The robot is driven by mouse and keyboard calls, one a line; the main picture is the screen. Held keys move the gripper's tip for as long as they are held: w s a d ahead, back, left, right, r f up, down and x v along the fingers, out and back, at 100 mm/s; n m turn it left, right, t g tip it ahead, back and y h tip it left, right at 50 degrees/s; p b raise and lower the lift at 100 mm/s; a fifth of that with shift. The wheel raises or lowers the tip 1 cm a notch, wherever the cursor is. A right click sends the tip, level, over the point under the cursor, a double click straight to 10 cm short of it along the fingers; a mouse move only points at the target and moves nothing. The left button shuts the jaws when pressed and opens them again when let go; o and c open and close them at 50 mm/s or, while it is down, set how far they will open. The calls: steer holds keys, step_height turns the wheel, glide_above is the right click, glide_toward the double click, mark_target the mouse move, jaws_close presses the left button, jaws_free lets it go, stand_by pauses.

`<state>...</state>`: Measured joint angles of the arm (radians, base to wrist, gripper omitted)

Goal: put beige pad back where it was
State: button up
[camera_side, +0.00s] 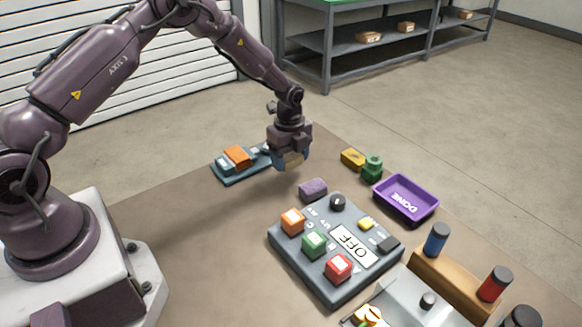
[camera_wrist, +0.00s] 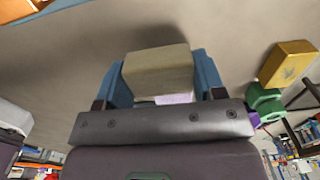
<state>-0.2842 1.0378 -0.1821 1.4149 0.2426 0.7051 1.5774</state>
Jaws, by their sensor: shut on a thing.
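The beige pad (camera_side: 289,161) is held between the blue fingertips of my gripper (camera_side: 292,157), above the brown table. In the wrist view the pad (camera_wrist: 157,70) fills the space between the two blue fingers (camera_wrist: 160,82). A teal tray (camera_side: 237,178) lies just left of my gripper in the side view, with an orange block (camera_side: 238,156) on it. The tray's right end is partly hidden behind my gripper. I cannot tell the exact height of the pad above the table.
A purple block (camera_side: 313,190) lies in front of my gripper. A yellow block (camera_side: 353,159), a green part (camera_side: 372,168) and a purple DONE tray (camera_side: 433,209) stand to the right. The control box (camera_side: 293,268) with coloured buttons is nearer. Table left of it is clear.

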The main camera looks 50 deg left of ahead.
mark_target(291, 176)
steer(key=shift+w+f, duration=0.2)
steer(key=shift+f, duration=1.55)
steer(key=shift+f, duration=0.2)
steer(key=o, duration=0.9)
steer(key=shift+r, duration=0.15)
